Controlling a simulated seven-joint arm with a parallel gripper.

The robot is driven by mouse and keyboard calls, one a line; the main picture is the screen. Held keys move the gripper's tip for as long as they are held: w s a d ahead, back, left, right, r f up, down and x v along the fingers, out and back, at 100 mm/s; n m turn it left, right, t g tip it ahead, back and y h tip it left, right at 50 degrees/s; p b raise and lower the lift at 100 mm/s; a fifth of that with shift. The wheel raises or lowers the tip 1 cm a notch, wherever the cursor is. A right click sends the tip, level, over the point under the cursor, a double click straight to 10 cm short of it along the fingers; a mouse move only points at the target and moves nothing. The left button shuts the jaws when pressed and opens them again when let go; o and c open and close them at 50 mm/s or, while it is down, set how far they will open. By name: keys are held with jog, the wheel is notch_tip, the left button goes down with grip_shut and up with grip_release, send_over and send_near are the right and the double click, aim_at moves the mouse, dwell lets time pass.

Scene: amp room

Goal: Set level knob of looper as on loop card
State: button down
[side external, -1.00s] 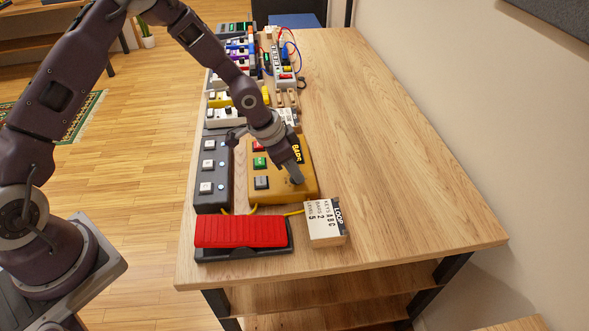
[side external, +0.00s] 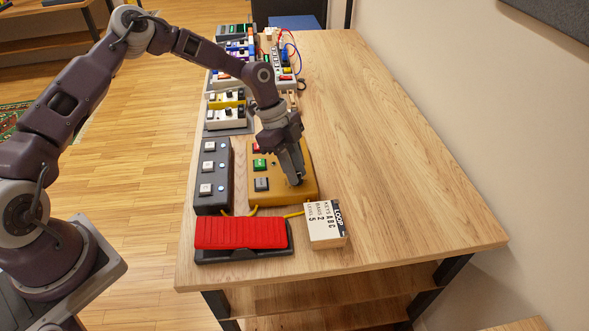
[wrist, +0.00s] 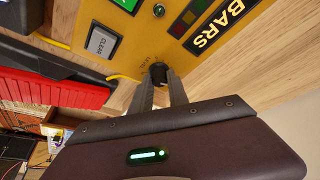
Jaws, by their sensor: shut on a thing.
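The looper (side external: 304,160) is a yellow box on the table with red, green and grey buttons. In the wrist view the looper (wrist: 130,40) shows a CLEAR button (wrist: 101,42), a lit green button and a BARS panel (wrist: 215,25). The dark level knob (wrist: 159,71) sits near its edge, beside small lettering. My gripper (wrist: 161,84) is shut on this knob, one finger on each side. In the side view my gripper (side external: 297,181) points down at the looper's near right corner and hides the knob. The loop card (side external: 322,222) reads KEYS A B C, BARS 2, LEVEL 5.
A red pedal (side external: 240,233) lies in front of the looper. A dark box with several white buttons (side external: 212,175) stands to its left. More pedals and cables (side external: 285,65) fill the far left side. The right of the table (side external: 400,170) is clear.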

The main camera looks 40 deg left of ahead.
jog(key=shift+a+m+g, duration=0.1)
jog(key=shift+m+g, duration=0.3)
jog(key=shift+m, duration=0.8)
jog(key=shift+f, duration=0.1)
jog(key=c, duration=1.3)
grip_release()
jog(key=v, duration=0.7)
jog(key=shift+w, duration=0.1)
